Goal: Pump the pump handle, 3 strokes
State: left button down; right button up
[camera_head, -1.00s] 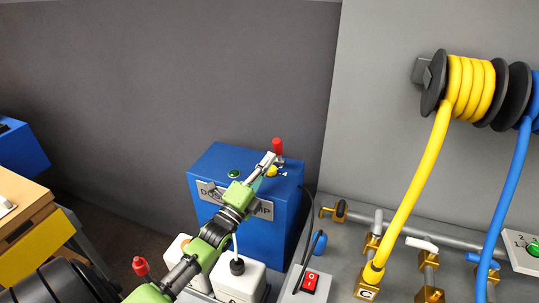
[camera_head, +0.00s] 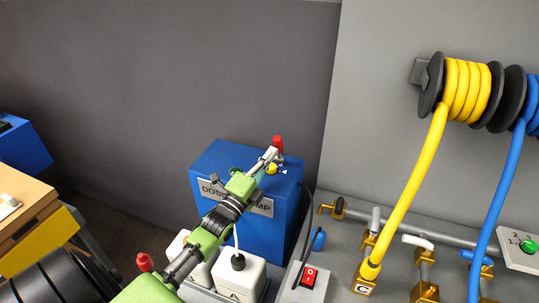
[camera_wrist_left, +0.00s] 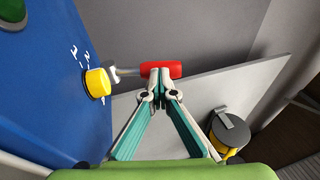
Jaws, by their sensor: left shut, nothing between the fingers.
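The blue dosing pump box (camera_head: 272,225) stands against the grey wall in the head view. Its pump handle (camera_head: 277,144) has a red grip and points up at the box's far right corner. My left gripper (camera_head: 270,155) is shut and empty, with its tips close beside the handle. In the left wrist view the closed fingertips (camera_wrist_left: 160,73) lie in front of the red grip (camera_wrist_left: 174,69), partly covering it. I cannot tell whether they touch it. A metal rod joins the grip to the pump near a yellow knob (camera_wrist_left: 97,83). My right gripper is not in view.
White containers (camera_head: 240,275) stand in front of the pump, below my left arm. A red switch (camera_head: 309,277) and brass valves (camera_head: 368,270) are to the right. Yellow (camera_head: 410,190) and blue (camera_head: 505,190) hoses hang from wall reels.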

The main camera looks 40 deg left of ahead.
aim_at(276, 137)
pick_arm(q)
jog(key=shift+w+r+p, duration=0.3)
jog(key=shift+r+p, duration=0.25)
jog(key=shift+p, duration=0.25)
jog(key=shift+w+a+r, duration=0.15)
jog(key=shift+w+r, duration=0.1)
jog(key=shift+w, duration=0.15)
jog(key=shift+a+b+x, duration=0.2)
jog(key=shift+b+x, duration=0.15)
jog(key=shift+x, duration=0.65)
jog(key=shift+a+b+x, duration=0.2)
jog(key=shift+b+x, duration=0.15)
jog(key=shift+x, duration=0.6)
jog(key=shift+r, duration=0.2)
